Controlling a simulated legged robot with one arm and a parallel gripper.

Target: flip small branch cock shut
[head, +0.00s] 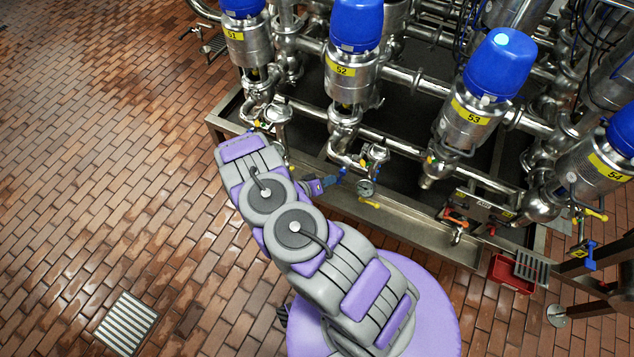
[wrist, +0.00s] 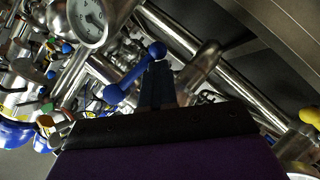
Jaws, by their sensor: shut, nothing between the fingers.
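A small cock with a blue lever (wrist: 133,72) shows in the wrist view. The lever lies slanted, with a rounded knob at its upper right end. In the head view the blue lever (head: 341,172) is small, left of the pressure gauge (head: 366,187). My gripper (wrist: 158,72) is shut and empty, its fingertips just below the lever's knob end. I cannot tell whether they touch it. In the head view my gripper (head: 324,184) is beside the lever, and the cock's body is too small to make out.
The gauge (wrist: 88,20) is close at the upper left of the wrist view. Steel pipes and blue-capped valves (head: 355,50) stand behind. A steel tray edge (head: 400,230) runs in front.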

